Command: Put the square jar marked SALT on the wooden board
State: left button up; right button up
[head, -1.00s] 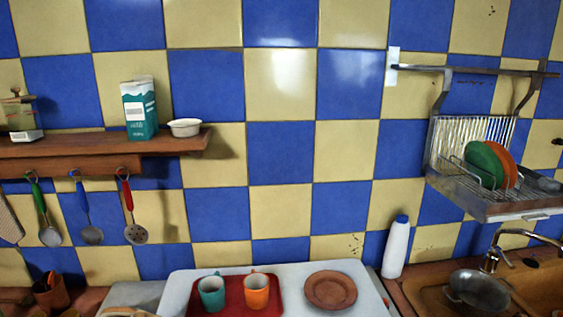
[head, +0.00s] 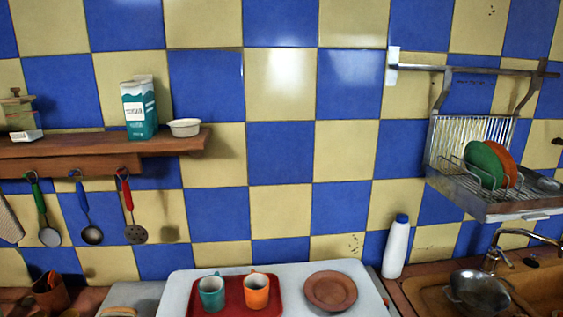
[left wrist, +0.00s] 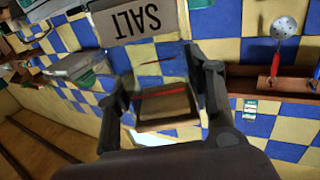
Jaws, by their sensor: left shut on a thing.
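In the left wrist view a square jar with a pale label reading SALT (left wrist: 138,22) shows upside down at the top of the picture. My left gripper (left wrist: 163,95) has a dark finger on each side and is shut on this jar. A brown square part with a red line shows between the fingers; I cannot tell for certain whether it is the lid. Neither gripper shows in the head view. I cannot make out the wooden board for certain in either view.
A wooden shelf (head: 90,147) holds a teal and white carton (head: 140,110), a white bowl (head: 185,127) and a scale-like object (head: 22,115). Utensils hang below. A red tray (head: 233,296) with two mugs, a brown plate (head: 330,291) and a white bottle (head: 396,247) stand below. A dish rack (head: 480,185) hangs right.

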pick_arm(q)
jog(key=n+y, duration=0.1)
jog(key=w+a+r+n+y, duration=0.1)
jog(key=y, duration=0.1)
jog(key=n+t+y, duration=0.1)
jog(key=y, duration=0.1)
jog(key=shift+w+a+r+n, duration=0.15)
jog(key=shift+a+r+n, duration=0.1)
jog(key=shift+r+n, duration=0.05)
jog(key=shift+w+a+f+y+b, duration=0.15)
jog(key=shift+f+y+b, duration=0.15)
jog(key=shift+y, duration=0.3)
notch_tip(320, 180, down, 4)
jog(key=b, duration=0.4)
jog(key=shift+f, duration=0.25)
jog(key=shift+r, duration=0.15)
